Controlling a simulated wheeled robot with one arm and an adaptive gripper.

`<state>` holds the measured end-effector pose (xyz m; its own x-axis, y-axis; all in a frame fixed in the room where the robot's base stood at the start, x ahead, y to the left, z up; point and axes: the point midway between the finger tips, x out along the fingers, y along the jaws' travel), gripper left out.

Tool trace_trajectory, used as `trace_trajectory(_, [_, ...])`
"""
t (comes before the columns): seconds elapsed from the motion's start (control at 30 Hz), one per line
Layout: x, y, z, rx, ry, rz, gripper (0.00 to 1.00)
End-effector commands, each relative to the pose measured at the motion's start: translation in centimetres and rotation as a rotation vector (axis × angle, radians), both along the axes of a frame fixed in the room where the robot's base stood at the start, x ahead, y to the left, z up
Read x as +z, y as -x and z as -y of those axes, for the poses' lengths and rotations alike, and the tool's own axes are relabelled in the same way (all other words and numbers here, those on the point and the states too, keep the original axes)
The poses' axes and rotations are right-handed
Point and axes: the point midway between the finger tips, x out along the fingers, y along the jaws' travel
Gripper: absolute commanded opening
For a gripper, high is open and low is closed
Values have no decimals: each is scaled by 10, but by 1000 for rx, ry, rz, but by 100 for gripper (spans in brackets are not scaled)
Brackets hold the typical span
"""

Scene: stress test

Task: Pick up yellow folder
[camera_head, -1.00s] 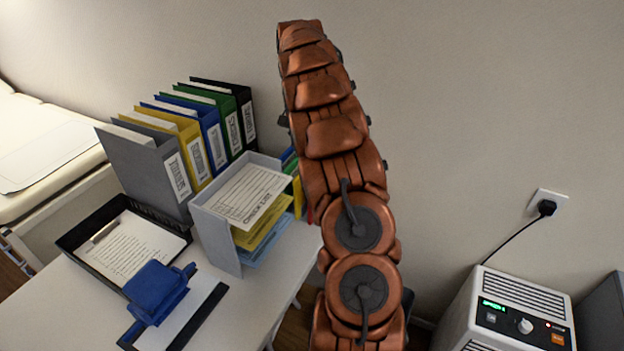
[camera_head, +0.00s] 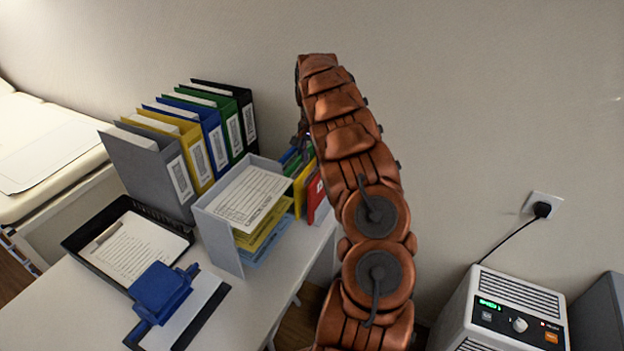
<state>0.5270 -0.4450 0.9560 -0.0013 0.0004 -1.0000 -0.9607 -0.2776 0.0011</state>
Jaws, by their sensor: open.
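A yellow binder (camera_head: 196,152) stands upright in the row of binders, between a grey and a blue one. A thinner yellow folder (camera_head: 300,188) stands right of the paper tray, between a green folder (camera_head: 292,164) and a red folder (camera_head: 317,192); my arm partly covers this group. Yellow sheets (camera_head: 262,229) also lie in the tray. My gripper (camera_head: 303,137) shows only as a small dark part at the left of my arm, just above the thin folders. It is open, and its fingertips are mostly hidden. No contact with a folder is visible.
The grey paper tray (camera_head: 218,238) holds a checklist, left of the thin folders. A black tray (camera_head: 78,243) with a clipboard and a blue hole punch (camera_head: 160,291) stand on the white table (camera_head: 60,315). A white device (camera_head: 505,318) stands at the lower right.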

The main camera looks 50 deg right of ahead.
Motion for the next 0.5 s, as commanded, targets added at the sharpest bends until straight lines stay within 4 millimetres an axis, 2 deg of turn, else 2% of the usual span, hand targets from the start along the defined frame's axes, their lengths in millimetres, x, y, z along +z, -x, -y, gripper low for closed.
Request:
trace_trajectory(0.23, [-22,0,-1,0,-1,0,41])
trace_trajectory(0.5, [-27,0,-1,0,0,2,41])
